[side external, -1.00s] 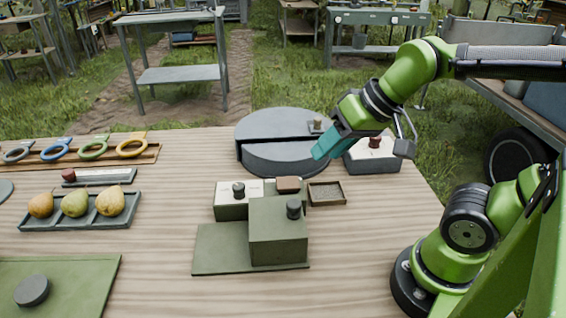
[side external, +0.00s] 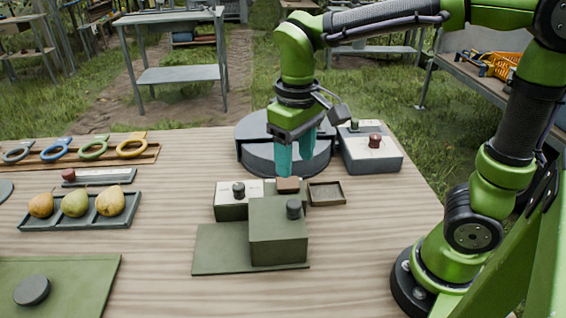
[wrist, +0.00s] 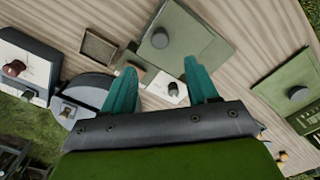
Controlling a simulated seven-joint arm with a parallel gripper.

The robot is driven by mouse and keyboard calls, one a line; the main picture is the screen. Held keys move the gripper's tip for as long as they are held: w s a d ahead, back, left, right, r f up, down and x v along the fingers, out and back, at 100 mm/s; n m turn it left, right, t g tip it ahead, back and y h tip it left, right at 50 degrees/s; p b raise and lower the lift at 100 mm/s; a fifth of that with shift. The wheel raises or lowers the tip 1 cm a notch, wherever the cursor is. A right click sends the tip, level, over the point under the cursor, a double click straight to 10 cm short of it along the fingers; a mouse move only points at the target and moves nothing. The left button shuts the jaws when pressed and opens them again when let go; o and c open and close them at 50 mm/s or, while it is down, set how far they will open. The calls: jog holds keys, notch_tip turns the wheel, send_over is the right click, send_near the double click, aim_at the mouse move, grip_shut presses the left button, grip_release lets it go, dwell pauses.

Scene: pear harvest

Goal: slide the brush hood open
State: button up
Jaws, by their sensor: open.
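A dark green box-shaped hood (side external: 268,236) with a dark round knob (side external: 293,209) on top sits on a flat green base (side external: 218,252). I take this box to be the brush hood; it also shows in the wrist view (wrist: 180,22). Behind it are a white-topped box (side external: 257,189) with a black knob and a small brown block (side external: 288,184). My gripper (side external: 295,166) points down, open and empty, behind the hood with its fingertips near the brown block. The teal fingers are spread in the wrist view (wrist: 160,66). What lies under the hood is hidden.
A shallow brown tray (side external: 327,203) lies right of the block. A round grey drum (side external: 258,160) and a grey box with a red-brown knob (side external: 370,163) stand behind. A tray of pears (side external: 120,221) is at left. Bare wood lies in front right.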

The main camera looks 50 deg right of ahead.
aim_at(294, 203)
notch_tip(294, 203, down, 11)
jog(key=shift+r, duration=0.1)
dwell(0.3)
grip_shut()
